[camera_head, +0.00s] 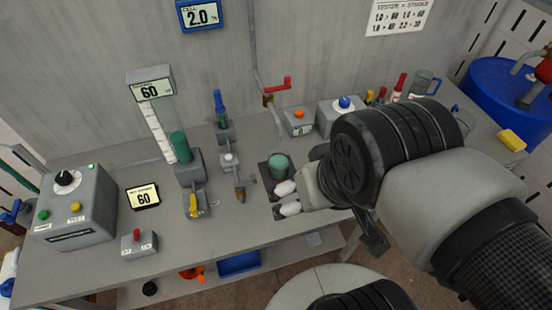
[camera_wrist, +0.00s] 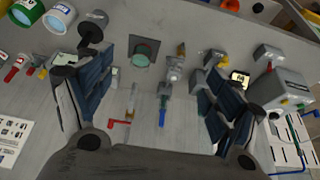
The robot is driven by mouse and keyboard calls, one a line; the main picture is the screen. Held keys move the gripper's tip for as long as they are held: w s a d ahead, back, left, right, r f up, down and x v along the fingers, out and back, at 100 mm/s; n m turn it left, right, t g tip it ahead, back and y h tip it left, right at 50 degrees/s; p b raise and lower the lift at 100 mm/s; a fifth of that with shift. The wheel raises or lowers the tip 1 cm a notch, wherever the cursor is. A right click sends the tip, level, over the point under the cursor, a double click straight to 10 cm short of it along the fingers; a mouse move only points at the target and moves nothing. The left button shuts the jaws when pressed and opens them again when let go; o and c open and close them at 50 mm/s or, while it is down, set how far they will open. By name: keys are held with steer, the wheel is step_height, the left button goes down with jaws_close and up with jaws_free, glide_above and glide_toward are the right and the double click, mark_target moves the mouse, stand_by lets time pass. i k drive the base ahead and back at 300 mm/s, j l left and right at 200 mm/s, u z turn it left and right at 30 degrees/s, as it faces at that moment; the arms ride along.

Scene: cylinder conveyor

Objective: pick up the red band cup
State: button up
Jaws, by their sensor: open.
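My gripper (camera_wrist: 158,78) is open in the wrist view, its two dark blue-padded fingers wide apart with nothing between the tips. It is above the bench. In the wrist view, several cups stand at the upper left. One is white with a blue band (camera_wrist: 58,18), and one is green and white (camera_wrist: 26,12). A small pale cup (camera_wrist: 98,17) stands beside them, with its band colour too small to tell. I cannot single out the red band cup. In the head view my arm covers the right front of the bench, and no red band cup shows there.
A green cylinder (camera_head: 278,165) stands in a dark holder. A tall gauge (camera_head: 157,125), a red-handled valve (camera_head: 277,87) and a control box (camera_head: 75,205) crowd the bench. A blue drum (camera_head: 500,88) stands at the right. The front left strip (camera_head: 60,275) of bench is clear.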

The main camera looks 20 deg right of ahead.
mark_target(278, 160)
steer(key=z, duration=1.85)
steer(key=u, duration=1.7)
steer(key=j+u, duration=0.3)
steer(key=i+j+u, duration=0.25)
steer(key=k, duration=0.1)
